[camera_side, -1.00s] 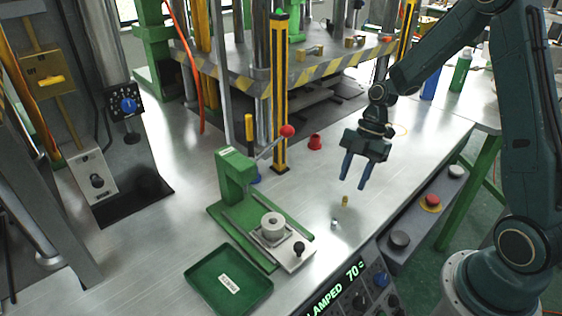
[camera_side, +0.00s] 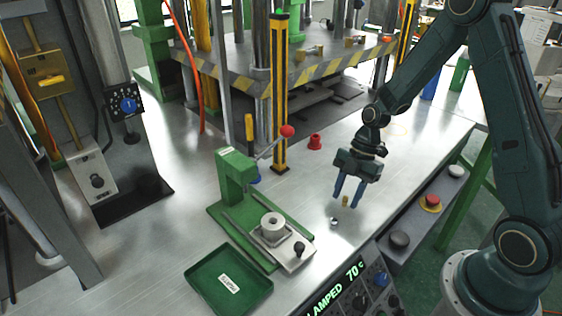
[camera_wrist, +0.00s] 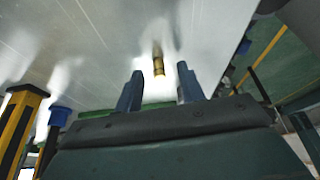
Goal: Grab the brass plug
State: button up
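The brass plug (camera_side: 345,201) is a small gold cylinder standing on the metal table near its right edge. My gripper (camera_side: 347,202) is open and low over the table, its two blue fingers on either side of the plug in the side view. In the wrist view the plug (camera_wrist: 158,63) lies between and a little beyond the two fingertips (camera_wrist: 160,75). The fingers look apart from the plug, with a gap on each side. I cannot tell the exact height of the fingertips over the table.
A small silver piece (camera_side: 334,221) lies just left of the plug. A green press (camera_side: 235,185) holds a pale round mould (camera_side: 272,228). A green tray (camera_side: 205,287) is at the front. A control panel (camera_side: 345,292) borders the table.

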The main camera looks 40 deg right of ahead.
grip_shut()
jog(key=shift+r, duration=0.15)
notch_tip(320, 180, up, 20)
dwell(1.0)
dwell(0.4)
